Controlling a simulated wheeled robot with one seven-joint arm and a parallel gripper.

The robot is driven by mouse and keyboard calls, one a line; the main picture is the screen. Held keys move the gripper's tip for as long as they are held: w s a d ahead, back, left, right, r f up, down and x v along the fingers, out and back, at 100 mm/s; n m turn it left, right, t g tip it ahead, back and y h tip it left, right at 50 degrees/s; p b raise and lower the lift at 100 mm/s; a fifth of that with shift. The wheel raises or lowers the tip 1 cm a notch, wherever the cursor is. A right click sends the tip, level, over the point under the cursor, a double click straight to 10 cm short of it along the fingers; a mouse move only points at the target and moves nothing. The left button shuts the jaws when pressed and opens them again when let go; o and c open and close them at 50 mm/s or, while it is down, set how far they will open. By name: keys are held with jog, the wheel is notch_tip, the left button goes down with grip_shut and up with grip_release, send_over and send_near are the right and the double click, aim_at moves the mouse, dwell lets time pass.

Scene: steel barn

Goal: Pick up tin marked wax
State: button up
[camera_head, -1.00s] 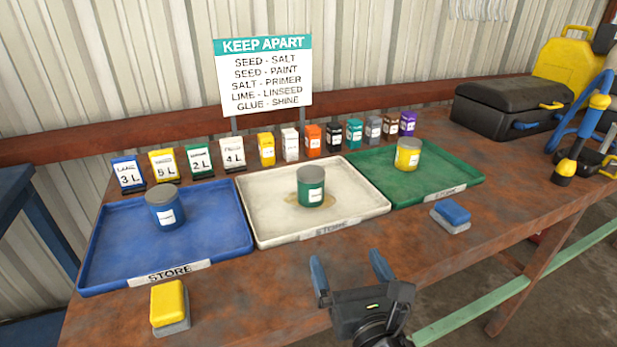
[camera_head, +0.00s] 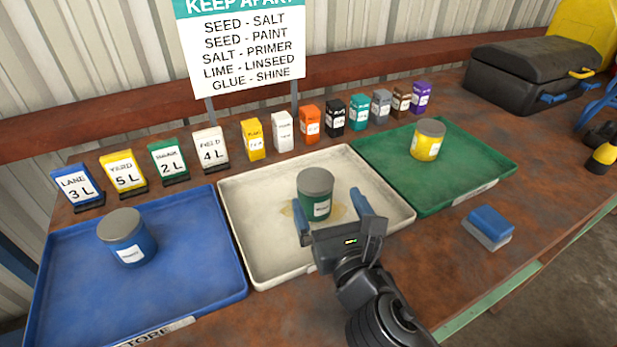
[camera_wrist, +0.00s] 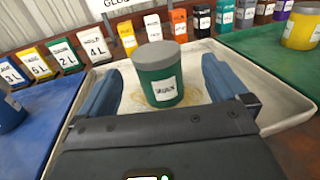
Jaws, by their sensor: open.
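A green tin with a grey lid (camera_head: 316,192) stands upright in the cream tray (camera_head: 262,268). Its white label shows in the wrist view (camera_wrist: 159,80), but the word is too blurred to read surely. My gripper (camera_head: 326,194) is open, with its blue fingers pointing at this tin from the front. In the wrist view the tin appears between the fingertips, with gaps on both sides. A blue tin (camera_head: 128,240) stands in the blue tray (camera_head: 70,290), and a yellow tin (camera_head: 427,141) in the green tray (camera_head: 470,165). Their labels are unreadable.
Several number cards, including the 4 L card (camera_head: 211,148), and small coloured boxes (camera_head: 283,130) line the back. A sign (camera_head: 245,50) stands behind them. A blue sponge-like block (camera_head: 488,227) lies front right. A black case (camera_head: 530,75) sits at the far right.

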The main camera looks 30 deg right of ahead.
aim_at(311, 170)
jog(key=shift+w+d+r, duration=0.1)
jog(key=shift+w+d, duration=0.05)
jog(key=shift+w, duration=0.55)
jog(key=shift+w+d, duration=0.1)
jog(key=shift+w, duration=0.55)
jog(key=shift+w+d+p, duration=0.2)
jog(key=shift+w+p, duration=0.1)
jog(key=shift+w, duration=1.2)
jog(key=shift+w+d+p, duration=0.15)
jog(key=shift+w+p, duration=0.15)
jog(key=shift+w, duration=1.2)
jog(key=shift+c, duration=0.4)
jog(key=c, duration=1)
jog(key=shift+c, duration=0.5)
jog(key=shift+r, duration=0.15)
